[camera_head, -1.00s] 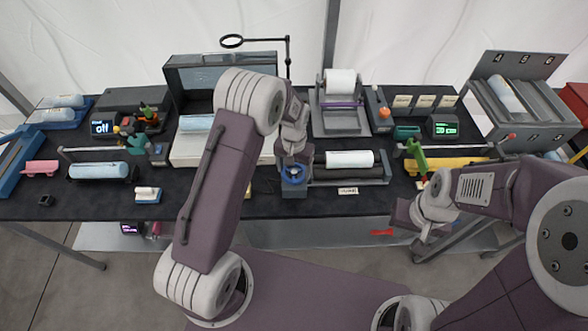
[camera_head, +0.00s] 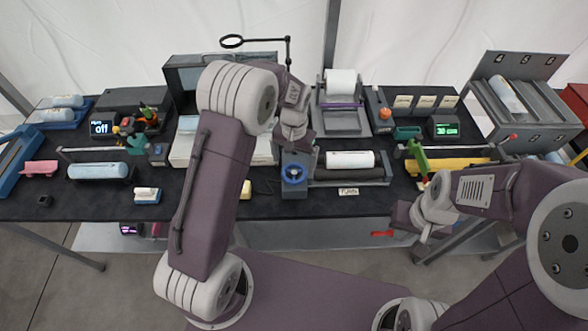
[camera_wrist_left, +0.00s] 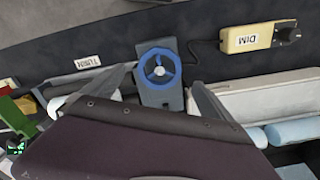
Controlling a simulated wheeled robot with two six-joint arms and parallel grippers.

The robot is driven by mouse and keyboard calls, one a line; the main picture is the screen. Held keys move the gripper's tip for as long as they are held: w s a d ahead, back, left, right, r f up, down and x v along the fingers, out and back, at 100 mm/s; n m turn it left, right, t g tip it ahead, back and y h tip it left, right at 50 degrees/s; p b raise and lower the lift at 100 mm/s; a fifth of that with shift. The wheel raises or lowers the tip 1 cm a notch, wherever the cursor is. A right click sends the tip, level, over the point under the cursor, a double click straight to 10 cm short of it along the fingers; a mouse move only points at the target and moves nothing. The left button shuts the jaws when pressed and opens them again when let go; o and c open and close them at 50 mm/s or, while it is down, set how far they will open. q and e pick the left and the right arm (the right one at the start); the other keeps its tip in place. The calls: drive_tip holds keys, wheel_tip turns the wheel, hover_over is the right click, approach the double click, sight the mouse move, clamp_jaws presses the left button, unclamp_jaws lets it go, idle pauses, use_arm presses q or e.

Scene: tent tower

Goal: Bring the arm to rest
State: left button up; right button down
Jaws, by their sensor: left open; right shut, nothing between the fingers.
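My left gripper (camera_head: 302,146) is open and empty in the head view, just behind and above the blue handwheel (camera_head: 294,174). In the left wrist view, the gap between my left fingers (camera_wrist_left: 162,84) is in line with the blue handwheel (camera_wrist_left: 158,70) on its grey block, with no visible grip on it. My right gripper (camera_head: 412,222) is shut with nothing held, low at the right in front of the bench's front edge.
The dark bench (camera_head: 270,208) is crowded. A roller unit with a white roll (camera_head: 350,159) stands right of the handwheel. A magnifier (camera_head: 232,41) stands behind my left arm. A yellow DIM box (camera_wrist_left: 262,37) lies near the handwheel. A slanted rack (camera_head: 515,95) stands at the back right.

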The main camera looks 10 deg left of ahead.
use_arm(q)
wheel_tip(320, 180, up, 3)
drive_tip(key=shift+r, duration=0.15)
idle(0.3)
drive_tip(key=s+a+f+b, duration=0.1)
drive_tip(key=s+a, duration=0.1)
drive_tip(key=s, duration=0.7)
drive_tip(key=s+a+f+n+t+b, duration=0.1)
drive_tip(key=s+a+b, duration=0.1)
drive_tip(key=s, duration=0.6)
drive_tip(key=shift+s+a+f+n, duration=0.25)
drive_tip(key=shift+s+f+n, duration=0.05)
drive_tip(key=shift+s, duration=0.1)
drive_tip(key=shift+s, duration=0.15)
